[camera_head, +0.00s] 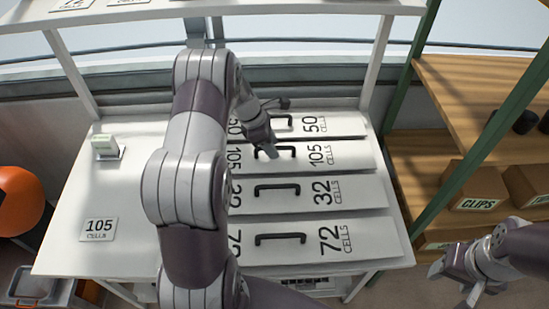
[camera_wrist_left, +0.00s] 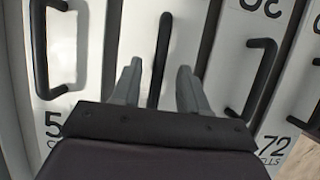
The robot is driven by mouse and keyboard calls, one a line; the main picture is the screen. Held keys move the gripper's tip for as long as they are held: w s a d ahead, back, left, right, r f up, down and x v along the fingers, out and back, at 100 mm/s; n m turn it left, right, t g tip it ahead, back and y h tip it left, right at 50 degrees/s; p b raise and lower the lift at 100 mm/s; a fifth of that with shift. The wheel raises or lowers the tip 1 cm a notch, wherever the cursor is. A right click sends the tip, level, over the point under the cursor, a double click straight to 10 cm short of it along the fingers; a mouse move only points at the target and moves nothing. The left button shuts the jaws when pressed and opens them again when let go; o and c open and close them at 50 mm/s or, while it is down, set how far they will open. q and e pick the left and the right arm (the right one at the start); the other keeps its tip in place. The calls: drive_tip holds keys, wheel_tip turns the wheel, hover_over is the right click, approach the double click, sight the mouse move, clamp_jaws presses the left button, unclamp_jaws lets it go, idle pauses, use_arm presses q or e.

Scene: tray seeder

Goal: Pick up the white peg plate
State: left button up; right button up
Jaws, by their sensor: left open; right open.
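Several white plates with black bar handles lie side by side on the white table, printed 50 (camera_head: 345,125), 105 (camera_head: 350,155), 32 (camera_head: 360,190) and 72 (camera_head: 375,238). A white card reading "105 CELLS" (camera_head: 99,229) lies at the table's left. My left gripper (camera_head: 266,148) is open at the handle of the 105 plate. In the left wrist view, that black handle (camera_wrist_left: 161,60) runs between the two open fingers; I cannot tell whether they touch it. My left arm hides the plates' left parts. My right gripper (camera_head: 450,285) is open and empty, right of the table.
A white shelf (camera_head: 250,8) spans above the back. A wooden rack with a CLIPS box (camera_head: 478,188) is on the right. An orange round object (camera_head: 18,200) is at far left. The table's left part is mostly clear.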

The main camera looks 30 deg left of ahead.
use_arm(q)
drive_tip(key=x, duration=0.2)
drive_tip(key=shift+w+d+f, duration=0.1)
drive_tip(key=shift+w+f, duration=0.2)
drive_tip(key=shift+s+r, duration=0.1)
drive_tip(key=shift+s, duration=0.1)
clamp_jaws()
drive_tip(key=shift+w, duration=0.15)
